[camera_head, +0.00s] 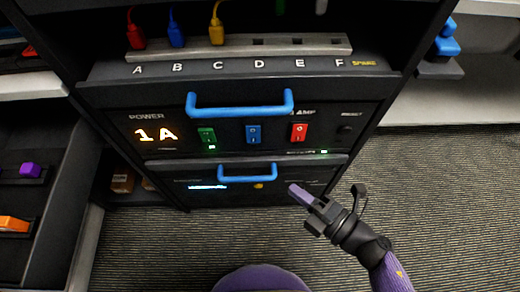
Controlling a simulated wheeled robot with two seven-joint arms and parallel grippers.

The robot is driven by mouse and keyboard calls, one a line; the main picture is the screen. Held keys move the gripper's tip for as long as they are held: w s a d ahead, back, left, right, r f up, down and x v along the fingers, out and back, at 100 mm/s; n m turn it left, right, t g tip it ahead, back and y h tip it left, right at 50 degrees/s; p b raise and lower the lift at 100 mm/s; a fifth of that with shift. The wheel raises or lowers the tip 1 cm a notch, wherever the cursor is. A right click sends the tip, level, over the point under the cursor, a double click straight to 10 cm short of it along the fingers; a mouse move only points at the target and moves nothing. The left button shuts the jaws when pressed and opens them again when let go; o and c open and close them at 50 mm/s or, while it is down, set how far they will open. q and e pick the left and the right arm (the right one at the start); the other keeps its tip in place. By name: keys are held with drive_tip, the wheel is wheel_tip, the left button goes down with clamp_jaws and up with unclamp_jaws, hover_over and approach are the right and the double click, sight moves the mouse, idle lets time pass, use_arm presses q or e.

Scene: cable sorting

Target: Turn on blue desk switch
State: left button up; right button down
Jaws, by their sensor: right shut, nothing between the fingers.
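The blue switch (253,134) is a small blue rocker on the dark front panel, between a green switch (207,137) and a red switch (299,132). It sits just under the upper blue handle (240,104). A small green light shows beneath the green switch, and another shows below and right of the red one. I see no light beneath the blue switch. My right gripper (300,193) is shut and empty, below and right of the blue switch, apart from the panel. My left gripper is not in view.
A lower blue handle (247,173) is on the drawer below the switches. Red, blue and yellow plugs stand in a power strip (240,47) above, marked A to F. An orange "1A" display (156,134) glows at the panel's left. Open carpet (440,190) lies to the right.

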drive_tip(key=b, duration=0.4)
approach(249, 142)
drive_tip(key=x, duration=0.6)
drive_tip(key=shift+w+a, duration=0.15)
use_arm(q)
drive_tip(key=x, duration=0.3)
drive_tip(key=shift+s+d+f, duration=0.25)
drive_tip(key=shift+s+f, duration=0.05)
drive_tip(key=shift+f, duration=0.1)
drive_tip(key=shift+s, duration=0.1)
